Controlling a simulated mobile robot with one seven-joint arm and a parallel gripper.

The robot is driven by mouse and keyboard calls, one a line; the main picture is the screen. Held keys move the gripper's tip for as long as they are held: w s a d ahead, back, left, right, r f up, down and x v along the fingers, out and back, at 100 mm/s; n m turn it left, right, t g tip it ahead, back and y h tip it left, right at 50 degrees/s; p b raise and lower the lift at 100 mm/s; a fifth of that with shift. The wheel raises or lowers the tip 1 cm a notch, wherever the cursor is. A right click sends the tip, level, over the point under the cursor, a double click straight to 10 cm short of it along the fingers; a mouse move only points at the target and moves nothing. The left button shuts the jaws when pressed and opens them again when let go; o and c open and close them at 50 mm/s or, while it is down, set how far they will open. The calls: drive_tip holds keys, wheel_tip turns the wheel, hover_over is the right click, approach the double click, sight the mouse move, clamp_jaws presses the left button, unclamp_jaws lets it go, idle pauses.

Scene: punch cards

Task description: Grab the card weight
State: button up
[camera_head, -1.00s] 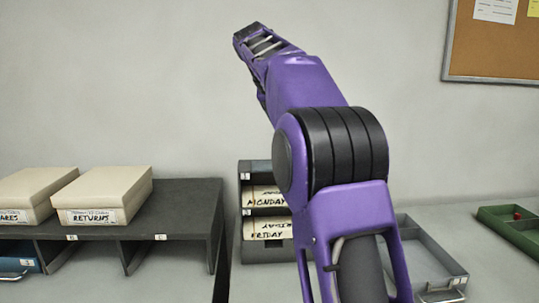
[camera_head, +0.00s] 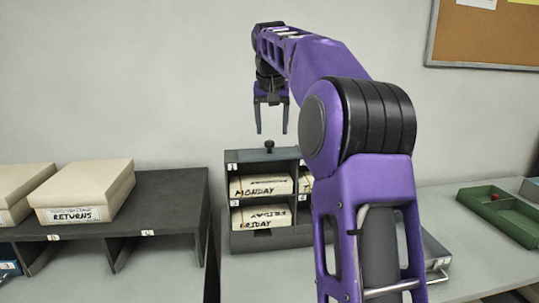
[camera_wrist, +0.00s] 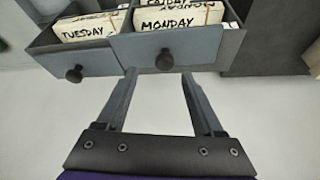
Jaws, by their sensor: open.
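My gripper (camera_head: 271,130) is open and empty, pointing down above the card rack. A dark round knob (camera_head: 269,146) stands just below its fingertips, at the top of the rack. In the wrist view, the open gripper (camera_wrist: 159,74) has a knob (camera_wrist: 164,60) between its fingertips in the picture, apart from both. This knob is on a blue-grey plate (camera_wrist: 195,49) beside the MONDAY cards. A similar plate (camera_wrist: 100,62) with a knob (camera_wrist: 75,74) lies by the TUESDAY cards. I cannot tell for certain which piece is the card weight.
The dark rack (camera_head: 285,239) holds MONDAY cards (camera_head: 262,185) above FRIDAY cards (camera_head: 262,217); my arm hides its right part. A dark shelf (camera_head: 185,190) at left carries a RETURNS box (camera_head: 83,190). A green tray (camera_head: 497,217) lies at right. Air around my gripper looks clear.

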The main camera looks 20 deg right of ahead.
sight(269, 141)
drive_tip(key=shift+a+x, duration=0.15)
drive_tip(key=shift+x, duration=1.4)
drive_tip(key=shift+a+x, duration=0.2)
drive_tip(key=shift+x, duration=1.4)
drive_tip(key=shift+w+r, duration=0.1)
drive_tip(key=shift+c, duration=0.3)
clamp_jaws()
drive_tip(key=shift+r, duration=0.1)
